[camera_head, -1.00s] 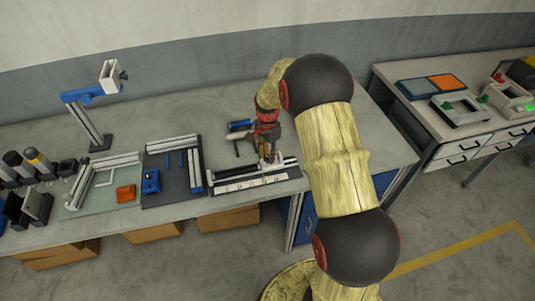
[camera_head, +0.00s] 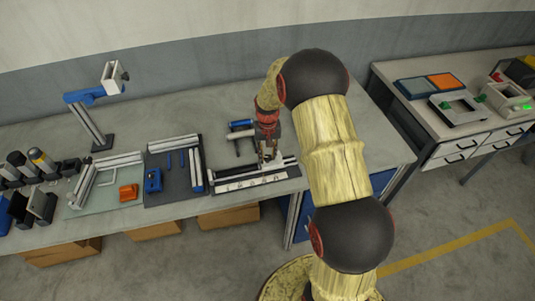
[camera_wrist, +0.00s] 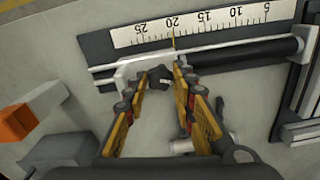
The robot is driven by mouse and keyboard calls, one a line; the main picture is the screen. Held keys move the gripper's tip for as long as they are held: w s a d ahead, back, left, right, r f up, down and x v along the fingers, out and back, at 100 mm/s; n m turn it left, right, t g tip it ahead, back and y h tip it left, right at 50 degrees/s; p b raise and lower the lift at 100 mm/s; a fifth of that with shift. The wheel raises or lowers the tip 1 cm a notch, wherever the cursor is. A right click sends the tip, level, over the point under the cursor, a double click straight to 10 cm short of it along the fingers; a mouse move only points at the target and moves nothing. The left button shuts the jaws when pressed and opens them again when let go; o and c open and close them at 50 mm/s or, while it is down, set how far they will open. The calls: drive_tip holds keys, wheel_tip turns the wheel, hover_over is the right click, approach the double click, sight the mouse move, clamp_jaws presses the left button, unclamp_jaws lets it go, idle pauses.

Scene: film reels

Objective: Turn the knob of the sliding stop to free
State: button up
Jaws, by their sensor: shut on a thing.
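The sliding stop (camera_wrist: 132,70) is a pale carriage on a rail in the wrist view, with its thin pointer near 20 on the white scale (camera_wrist: 215,22). Its small dark knob (camera_wrist: 158,77) faces my gripper (camera_wrist: 160,75). The yellow-padded fingers stand on both sides of the knob and are shut on it. Finger contact and the knob's marking are too small to make out. In the head view my gripper (camera_head: 268,153) is over the rail fixture (camera_head: 250,182) at the bench's front edge, and hides the knob there.
A dark tray (camera_head: 175,190) with a blue block (camera_head: 153,181) lies left of the fixture. Farther left are an orange block (camera_head: 128,193) and a blue stand (camera_head: 95,120). A blue-handled tool (camera_head: 241,124) lies behind the fixture. The bench behind is mostly clear.

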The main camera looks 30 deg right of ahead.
sight(268, 157)
drive_tip(key=n, duration=0.5)
drive_tip(key=shift+n+p, duration=0.3)
drive_tip(key=shift+p, duration=0.05)
drive_tip(key=n, duration=1)
drive_tip(key=shift+w+d+n+p, duration=0.1)
drive_tip(key=shift+n+p, duration=0.3)
drive_tip(key=n, duration=0.5)
drive_tip(key=shift+n, duration=0.3)
drive_tip(key=o, duration=1.1)
drive_tip(key=shift+o, duration=0.2)
wheel_tip(268, 157, up, 12)
